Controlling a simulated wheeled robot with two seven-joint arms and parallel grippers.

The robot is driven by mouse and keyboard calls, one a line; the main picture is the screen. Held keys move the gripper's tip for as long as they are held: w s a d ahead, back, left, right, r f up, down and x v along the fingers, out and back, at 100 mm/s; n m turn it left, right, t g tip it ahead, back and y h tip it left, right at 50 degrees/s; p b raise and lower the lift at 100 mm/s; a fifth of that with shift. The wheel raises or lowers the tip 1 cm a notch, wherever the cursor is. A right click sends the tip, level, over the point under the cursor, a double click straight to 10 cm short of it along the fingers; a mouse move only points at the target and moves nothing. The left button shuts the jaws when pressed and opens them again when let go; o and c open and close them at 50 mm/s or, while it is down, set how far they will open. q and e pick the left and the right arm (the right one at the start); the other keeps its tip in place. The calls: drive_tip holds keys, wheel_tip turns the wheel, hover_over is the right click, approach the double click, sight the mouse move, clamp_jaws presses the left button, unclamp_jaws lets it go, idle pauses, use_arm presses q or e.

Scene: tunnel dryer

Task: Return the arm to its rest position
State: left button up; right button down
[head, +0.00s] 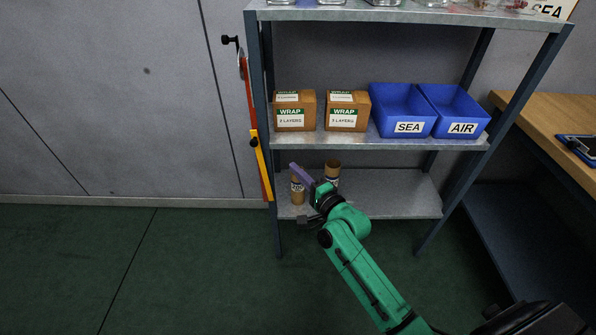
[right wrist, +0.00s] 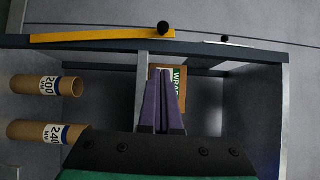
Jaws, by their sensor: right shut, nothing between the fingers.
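My right arm is green and reaches from the lower right of the head view up to the lower part of the shelf rack. My right gripper (head: 296,167) has purple fingers and is in front of the lower shelf, close to two cardboard tubes. In the right wrist view the fingers (right wrist: 163,72) are shut together with nothing between them. Beyond the fingertips is a brown WRAP box (right wrist: 180,78), partly hidden by them. My left gripper is not in view.
The lower shelf (head: 400,195) carries the tubes, labelled 200 (right wrist: 45,85) and 240 (right wrist: 45,132). The middle shelf (head: 380,143) holds two WRAP boxes (head: 295,110), a SEA bin (head: 400,110) and an AIR bin (head: 455,110). A wooden bench (head: 550,125) stands right. The left floor is clear.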

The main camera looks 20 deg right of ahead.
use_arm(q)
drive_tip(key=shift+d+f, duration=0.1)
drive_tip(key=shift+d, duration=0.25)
use_arm(e)
drive_tip(key=shift+w+a, duration=0.1)
drive_tip(key=shift+a, duration=0.05)
drive_tip(key=shift+f, duration=0.1)
